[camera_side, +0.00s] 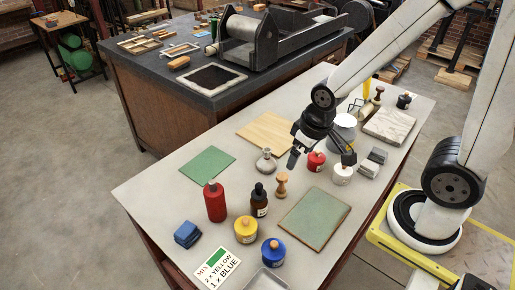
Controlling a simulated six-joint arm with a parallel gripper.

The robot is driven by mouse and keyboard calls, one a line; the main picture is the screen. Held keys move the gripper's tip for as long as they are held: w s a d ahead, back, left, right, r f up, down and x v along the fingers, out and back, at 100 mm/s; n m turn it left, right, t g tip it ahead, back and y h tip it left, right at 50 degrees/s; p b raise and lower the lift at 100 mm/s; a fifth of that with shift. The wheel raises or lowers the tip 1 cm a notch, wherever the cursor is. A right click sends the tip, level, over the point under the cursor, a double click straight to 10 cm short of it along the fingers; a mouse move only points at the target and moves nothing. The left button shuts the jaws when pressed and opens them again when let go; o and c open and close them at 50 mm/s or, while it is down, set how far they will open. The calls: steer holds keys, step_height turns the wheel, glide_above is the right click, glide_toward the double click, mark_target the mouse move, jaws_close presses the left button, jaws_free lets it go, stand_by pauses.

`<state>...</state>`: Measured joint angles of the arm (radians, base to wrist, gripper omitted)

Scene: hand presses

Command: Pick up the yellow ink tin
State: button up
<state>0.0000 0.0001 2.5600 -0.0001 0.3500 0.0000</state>
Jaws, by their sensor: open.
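The yellow ink tin (246,231) stands upright on the pale table near its front left, with a tan knob on its lid. My gripper (321,160) is open, farther back and to the right of the yellow tin, well apart from it. Its fingers show above the area of a red ink tin (316,162) and a white ink tin (342,175). I cannot tell whether they touch either tin. Nothing shows held between the fingers.
A blue tin (273,253), dark dropper bottle (258,201) and red bottle (215,202) stand around the yellow tin. A card (223,267) reads "2 x YELLOW, 1 x BLUE". Blue cloth (187,234), a wooden stamp (281,186) and a green plate (314,221) are near.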

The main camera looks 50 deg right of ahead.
steer(key=shift+r, duration=0.1)
step_height(320, 180, up, 3)
steer(key=n+h, duration=0.9)
steer(key=n, duration=1.1)
glide_above(246, 232)
steer(key=s+d, duration=0.4)
steer(key=a+r+n+t, duration=0.2)
steer(key=a+n+t, duration=0.5)
steer(key=a, duration=0.1)
steer(key=shift+h, duration=0.5)
steer(key=f, duration=2.1)
steer(key=shift+w+f, duration=0.25)
steer(key=shift+x, duration=3.9)
steer(key=shift+s, duration=0.1)
